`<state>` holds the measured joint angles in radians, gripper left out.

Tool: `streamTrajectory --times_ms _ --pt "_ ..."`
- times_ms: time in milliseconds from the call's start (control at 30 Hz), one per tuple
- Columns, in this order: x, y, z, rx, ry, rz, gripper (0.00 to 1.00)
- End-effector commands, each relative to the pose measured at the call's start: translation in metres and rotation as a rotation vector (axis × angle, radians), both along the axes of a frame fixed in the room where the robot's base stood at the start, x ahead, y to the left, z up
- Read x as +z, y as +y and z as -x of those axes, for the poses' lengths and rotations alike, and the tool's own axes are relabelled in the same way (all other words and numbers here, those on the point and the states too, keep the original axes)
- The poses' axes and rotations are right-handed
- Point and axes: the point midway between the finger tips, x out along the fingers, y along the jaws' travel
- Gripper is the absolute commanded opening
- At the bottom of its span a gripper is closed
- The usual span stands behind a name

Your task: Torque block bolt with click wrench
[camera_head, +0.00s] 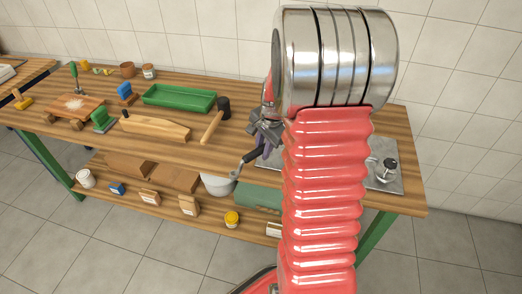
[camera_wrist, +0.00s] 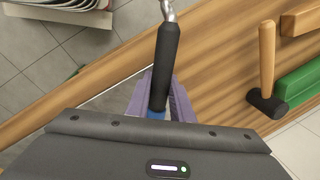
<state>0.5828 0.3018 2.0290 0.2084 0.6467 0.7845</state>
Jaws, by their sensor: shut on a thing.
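My gripper (camera_head: 262,137) is shut on the click wrench, its purple fingers on either side of the handle in the wrist view (camera_wrist: 160,103). The wrench's black grip (camera_wrist: 165,65) has a blue band near the fingers, and its silver shaft (camera_wrist: 168,12) runs out of the top of the picture. In the head view the wrench (camera_head: 252,156) slants down to the left over the bench's front edge. A grey metal plate (camera_head: 393,185) lies at the bench's right end with a round metal fitting (camera_head: 388,168) on it. I cannot make out the bolt; my red arm hides part of that area.
The wooden bench (camera_head: 70,127) holds a mallet (camera_head: 212,127), a green tray (camera_head: 180,97), a wooden plane-like piece (camera_head: 155,127) and small blocks. The mallet's black head (camera_wrist: 268,103) lies right of my gripper in the wrist view. Jars and boxes stand on the lower shelf.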

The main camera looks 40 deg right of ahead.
Motion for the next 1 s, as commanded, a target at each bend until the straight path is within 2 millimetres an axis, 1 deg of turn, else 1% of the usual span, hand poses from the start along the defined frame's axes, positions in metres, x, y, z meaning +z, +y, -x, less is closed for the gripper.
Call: streamTrajectory --times_ms 133,333,733,1000 --pt "-0.001 -0.004 0.0 -0.125 -0.007 0.0 0.0" --pt "-0.002 -0.005 -0.001 -0.193 -0.011 -0.002 0.0" --pt "-0.001 -0.004 -0.002 -0.195 -0.012 -0.003 0.0" --pt "-0.002 -0.004 0.01 -0.121 -0.01 -0.004 0.0"
